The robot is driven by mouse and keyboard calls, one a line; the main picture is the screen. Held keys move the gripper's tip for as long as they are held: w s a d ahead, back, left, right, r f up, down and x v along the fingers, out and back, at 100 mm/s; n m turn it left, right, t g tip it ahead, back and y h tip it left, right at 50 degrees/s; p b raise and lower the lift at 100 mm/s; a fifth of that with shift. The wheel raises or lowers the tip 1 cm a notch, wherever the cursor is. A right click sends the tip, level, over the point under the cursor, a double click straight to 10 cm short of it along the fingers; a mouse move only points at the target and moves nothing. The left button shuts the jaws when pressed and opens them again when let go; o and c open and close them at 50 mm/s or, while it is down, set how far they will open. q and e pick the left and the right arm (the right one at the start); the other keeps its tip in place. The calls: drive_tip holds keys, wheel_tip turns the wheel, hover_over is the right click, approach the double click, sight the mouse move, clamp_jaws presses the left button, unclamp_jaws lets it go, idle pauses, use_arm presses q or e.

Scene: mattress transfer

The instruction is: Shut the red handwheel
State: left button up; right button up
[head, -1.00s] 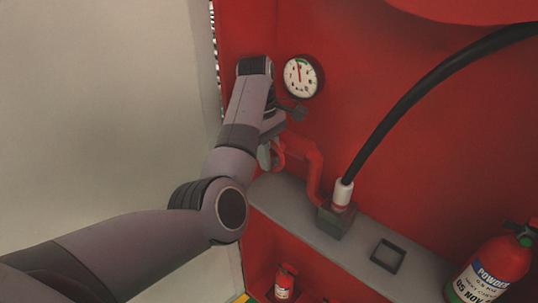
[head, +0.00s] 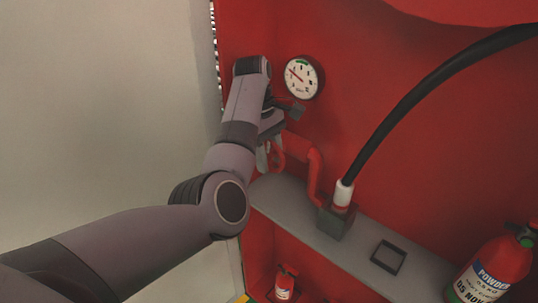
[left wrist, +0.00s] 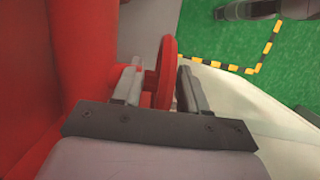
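The red handwheel (left wrist: 168,62) shows nearly edge-on in the left wrist view, between the two fingers of my left gripper (left wrist: 160,82). One finger lies on each side of the rim. Whether both touch it, I cannot tell. In the head view the handwheel (head: 279,156) is partly hidden behind my left gripper (head: 268,152), beside the red pipe (head: 314,175). The round white gauge (head: 301,77) above has its needle pointing to the upper left. My right gripper is not in view.
A black hose (head: 405,100) rises from the grey fitting (head: 335,224) on the grey ledge (head: 362,246). A square black frame (head: 388,256) lies on the ledge. Red extinguishers stand at the lower right (head: 490,275) and below the ledge (head: 285,283). A pale panel (head: 100,110) fills the left.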

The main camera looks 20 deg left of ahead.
use_arm(q)
drive_tip(key=shift+r, duration=0.1)
drive_tip(key=shift+v, duration=0.8)
drive_tip(key=shift+d+r, duration=0.25)
drive_tip(key=shift+r, duration=0.3)
drive_tip(key=s+d+v, duration=0.1)
drive_tip(key=d+v, duration=0.2)
drive_tip(key=v, duration=1.3)
drive_tip(key=shift+r, duration=0.75)
drive_tip(key=shift+d, duration=0.1)
